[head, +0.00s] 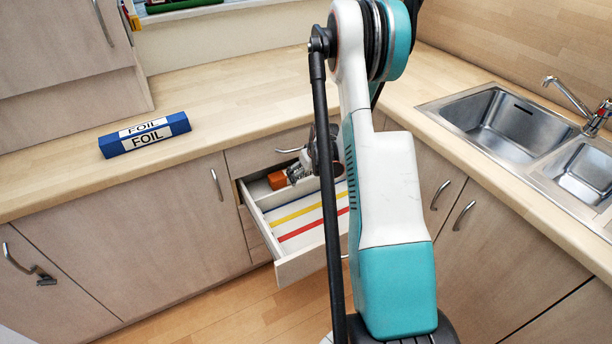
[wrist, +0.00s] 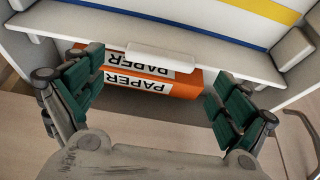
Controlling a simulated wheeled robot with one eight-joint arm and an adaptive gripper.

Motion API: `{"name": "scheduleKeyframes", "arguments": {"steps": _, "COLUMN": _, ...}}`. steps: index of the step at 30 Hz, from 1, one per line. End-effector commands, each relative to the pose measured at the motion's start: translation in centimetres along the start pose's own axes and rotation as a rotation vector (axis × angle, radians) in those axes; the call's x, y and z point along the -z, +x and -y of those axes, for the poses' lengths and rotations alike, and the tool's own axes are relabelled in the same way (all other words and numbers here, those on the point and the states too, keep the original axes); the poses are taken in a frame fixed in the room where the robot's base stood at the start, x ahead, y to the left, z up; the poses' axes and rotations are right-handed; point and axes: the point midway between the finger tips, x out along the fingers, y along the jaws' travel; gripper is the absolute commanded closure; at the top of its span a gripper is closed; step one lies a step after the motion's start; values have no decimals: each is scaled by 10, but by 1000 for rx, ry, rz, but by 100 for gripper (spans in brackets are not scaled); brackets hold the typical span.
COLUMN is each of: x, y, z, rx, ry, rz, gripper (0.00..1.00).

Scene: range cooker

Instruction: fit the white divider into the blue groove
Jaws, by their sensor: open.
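The white divider (wrist: 100,37) stands across the open drawer in the wrist view, with a pale block-like tab (wrist: 163,58) at its middle. The blue groove (wrist: 190,24) is a stripe on the drawer floor, roughly parallel to the divider and apart from it, on the side away from the orange box. My gripper (wrist: 154,85) is open and empty, its teal fingers spread to either side of the tab. In the head view my gripper (head: 312,165) is over the back of the drawer, and my arm hides part of it.
An orange PAPER box (wrist: 140,84) lies in the drawer close to the divider. Yellow (head: 295,216) and red (head: 312,226) stripes cross the clear front floor of the drawer (head: 291,268). A blue FOIL box (head: 146,134) lies on the counter; a sink (head: 500,125) is at right.

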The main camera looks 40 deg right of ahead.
Motion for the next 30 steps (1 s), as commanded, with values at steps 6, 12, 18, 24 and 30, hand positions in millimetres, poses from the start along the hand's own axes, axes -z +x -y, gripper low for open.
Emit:
{"name": "scheduleKeyframes", "arguments": {"steps": 6, "x": 2, "y": -51, "z": 0, "rx": 0, "ry": 0, "rz": 0, "gripper": 5}}
{"name": "scheduleKeyframes", "arguments": {"steps": 12, "x": 1, "y": -79, "z": 0, "rx": 0, "ry": 0, "rz": 0, "gripper": 5}}
{"name": "scheduleKeyframes", "arguments": {"steps": 18, "x": 0, "y": -89, "z": 0, "rx": 0, "ry": 0, "rz": 0, "gripper": 5}}
{"name": "scheduleKeyframes", "arguments": {"steps": 24, "x": 0, "y": -89, "z": 0, "rx": 0, "ry": 0, "rz": 0, "gripper": 5}}
{"name": "scheduleKeyframes", "arguments": {"steps": 30, "x": 0, "y": -89, "z": 0, "rx": 0, "ry": -1, "rz": 0, "gripper": 5}}
